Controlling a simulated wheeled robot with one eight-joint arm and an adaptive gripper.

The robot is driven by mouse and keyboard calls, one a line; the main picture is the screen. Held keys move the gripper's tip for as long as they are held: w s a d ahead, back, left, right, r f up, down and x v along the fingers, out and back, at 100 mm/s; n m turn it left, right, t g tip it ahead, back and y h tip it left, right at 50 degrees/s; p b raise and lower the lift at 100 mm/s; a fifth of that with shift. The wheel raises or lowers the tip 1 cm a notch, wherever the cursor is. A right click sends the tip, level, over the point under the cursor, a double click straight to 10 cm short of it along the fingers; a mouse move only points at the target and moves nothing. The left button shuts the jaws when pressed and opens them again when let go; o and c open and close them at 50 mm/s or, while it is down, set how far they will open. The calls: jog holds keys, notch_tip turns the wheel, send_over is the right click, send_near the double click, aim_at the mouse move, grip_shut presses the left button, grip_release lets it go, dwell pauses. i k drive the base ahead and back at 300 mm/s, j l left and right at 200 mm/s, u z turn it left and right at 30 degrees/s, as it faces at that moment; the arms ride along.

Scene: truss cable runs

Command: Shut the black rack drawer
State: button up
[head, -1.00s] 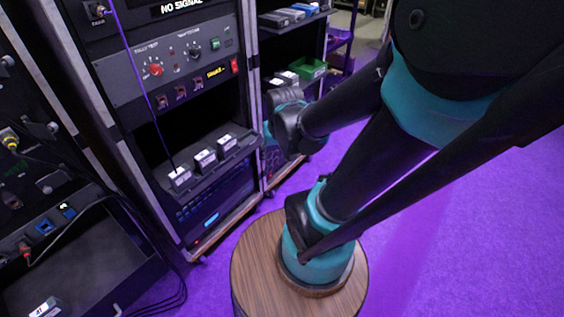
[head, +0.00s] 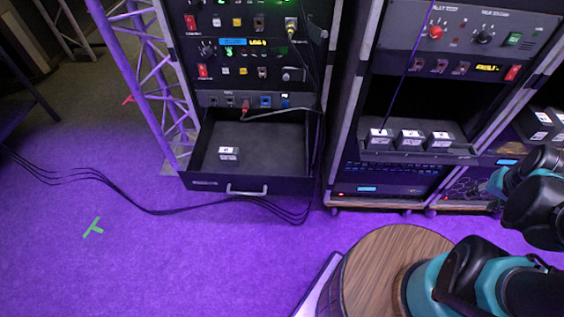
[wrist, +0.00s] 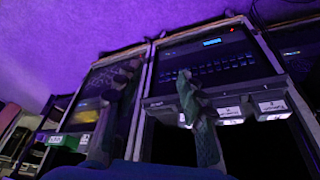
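The black rack drawer (head: 280,150) is pulled out at the bottom of the left rack in the head view. Its front panel carries a pale bar handle (head: 247,191). A small block with a white label (head: 229,153) lies inside the drawer. In the wrist view my gripper (wrist: 152,105) shows two dark fingers spread apart, with nothing between them. My gripper's fingers cannot be made out in the head view, where my arm is at the right edge, far from the drawer. The drawer cannot be made out in the wrist view.
A middle rack (head: 342,130) holds a shelf with three labelled blocks (head: 410,141). A round wooden-topped stand (head: 378,262) is in front. Black cables (head: 150,211) run along the purple floor past the drawer. A truss (head: 160,75) stands left. Floor before the drawer is mostly clear.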

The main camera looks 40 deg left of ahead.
aim_at(274, 149)
jog(key=j+u, duration=0.1)
jog(key=u, duration=2.05)
jog(key=k+u, duration=0.2)
jog(key=k, duration=0.35)
